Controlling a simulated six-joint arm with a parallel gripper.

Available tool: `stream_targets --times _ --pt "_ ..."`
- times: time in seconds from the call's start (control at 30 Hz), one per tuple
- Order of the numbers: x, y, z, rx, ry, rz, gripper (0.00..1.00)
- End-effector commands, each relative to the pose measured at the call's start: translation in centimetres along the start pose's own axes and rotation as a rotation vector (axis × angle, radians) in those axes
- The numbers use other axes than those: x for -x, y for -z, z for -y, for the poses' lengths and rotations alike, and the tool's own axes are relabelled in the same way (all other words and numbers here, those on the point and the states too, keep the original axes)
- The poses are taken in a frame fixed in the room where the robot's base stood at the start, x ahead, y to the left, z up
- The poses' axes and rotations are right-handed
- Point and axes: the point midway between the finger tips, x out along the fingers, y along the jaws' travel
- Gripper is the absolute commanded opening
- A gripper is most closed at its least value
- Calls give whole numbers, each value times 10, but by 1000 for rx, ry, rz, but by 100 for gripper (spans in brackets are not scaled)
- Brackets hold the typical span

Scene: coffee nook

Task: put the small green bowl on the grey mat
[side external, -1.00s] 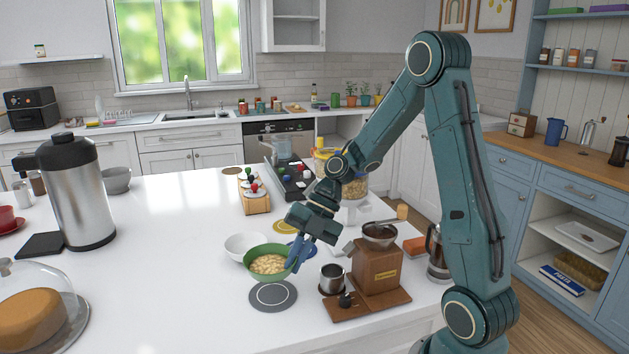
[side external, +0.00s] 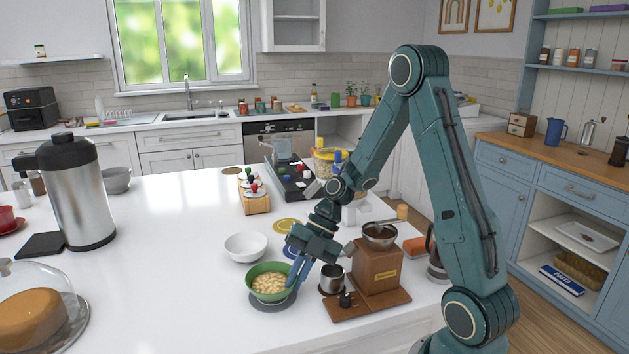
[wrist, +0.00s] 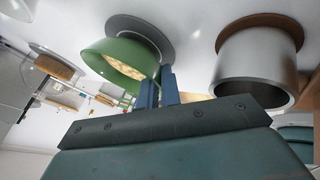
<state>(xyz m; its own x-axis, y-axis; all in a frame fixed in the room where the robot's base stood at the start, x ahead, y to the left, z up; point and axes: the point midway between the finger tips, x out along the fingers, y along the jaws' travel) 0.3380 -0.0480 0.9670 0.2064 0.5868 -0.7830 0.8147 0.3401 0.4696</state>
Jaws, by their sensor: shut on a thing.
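The small green bowl (side external: 266,294), holding pale yellow pieces of food, is upright over the grey mat (side external: 255,304). I cannot tell whether its base touches the mat or hangs just above it. My gripper (side external: 295,273) is shut on the bowl's right rim, coming down from the upper right. In the wrist view, which looks upside down, the bowl (wrist: 118,50) has its base close to the mat (wrist: 140,22), and my finger pads (wrist: 158,88) meet at its rim. The bowl covers most of the mat.
A metal cup (side external: 332,277) stands close right of my fingers, beside a wooden coffee grinder (side external: 376,268); the cup looms large in the wrist view (wrist: 255,62). A white bowl (side external: 245,247) is just behind.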

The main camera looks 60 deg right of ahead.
Motion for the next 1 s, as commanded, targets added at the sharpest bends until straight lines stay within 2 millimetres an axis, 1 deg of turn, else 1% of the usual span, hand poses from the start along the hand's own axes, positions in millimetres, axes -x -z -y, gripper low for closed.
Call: stream_targets --times 0.2,0.23,0.3,0.33,0.63,0.77,0.87,1.0 --pt "-2 -1 1 1 0 -1 0" --pt "-2 -1 1 1 0 0 11" --pt "-2 -1 1 1 0 0 25" --pt "-2 -1 1 0 0 0 27" --pt "-2 -1 1 0 0 0 27" --pt "2 0 0 0 -1 2 27" --pt "10 0 -1 0 -1 3 27" --pt "26 -1 -1 1 -3 4 27"
